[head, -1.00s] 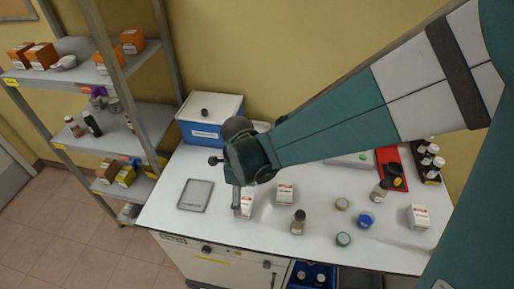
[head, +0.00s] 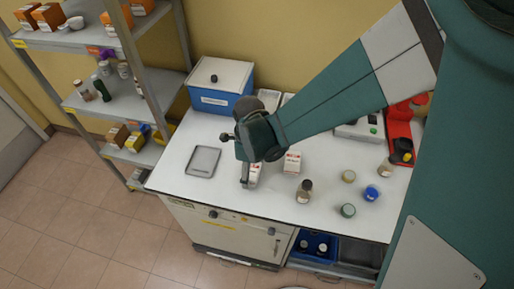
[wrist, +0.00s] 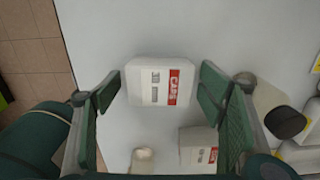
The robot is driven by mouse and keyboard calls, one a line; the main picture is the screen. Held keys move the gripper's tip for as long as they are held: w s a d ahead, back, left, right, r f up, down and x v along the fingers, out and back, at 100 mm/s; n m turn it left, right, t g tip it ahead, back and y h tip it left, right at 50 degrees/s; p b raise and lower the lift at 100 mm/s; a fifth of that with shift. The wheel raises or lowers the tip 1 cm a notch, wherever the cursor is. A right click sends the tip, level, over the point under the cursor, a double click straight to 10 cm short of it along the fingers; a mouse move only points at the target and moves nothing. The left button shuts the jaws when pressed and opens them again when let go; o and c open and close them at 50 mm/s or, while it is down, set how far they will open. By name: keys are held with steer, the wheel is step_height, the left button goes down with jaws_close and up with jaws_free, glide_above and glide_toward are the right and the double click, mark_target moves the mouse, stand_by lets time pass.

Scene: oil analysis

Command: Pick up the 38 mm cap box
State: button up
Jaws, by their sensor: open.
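A white cap box (wrist: 158,82) with a red "CAPS" label lies between the two open fingers of my gripper (wrist: 160,95) in the wrist view. A gap shows on each side, and the printed number is too small to read surely. In the head view this box (head: 255,174) is partly hidden by my gripper (head: 247,178), which is over the bench near its front edge. A second white box with a red label (head: 292,162) stands just to the right. It also shows in the wrist view (wrist: 198,149), lower down and outside the grasp.
A grey tray (head: 203,161) lies to the left. A brown bottle (head: 304,191), a green-lidded jar (head: 347,211) and a blue-capped jar (head: 371,193) stand to the right. A blue box with a white lid (head: 220,86) stands behind. Shelving (head: 125,90) rises at the left.

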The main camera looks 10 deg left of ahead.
stand_by(0.6)
steer(key=c, duration=1)
steer(key=shift+r+p, duration=0.6)
steer(key=shift+r, duration=4.35)
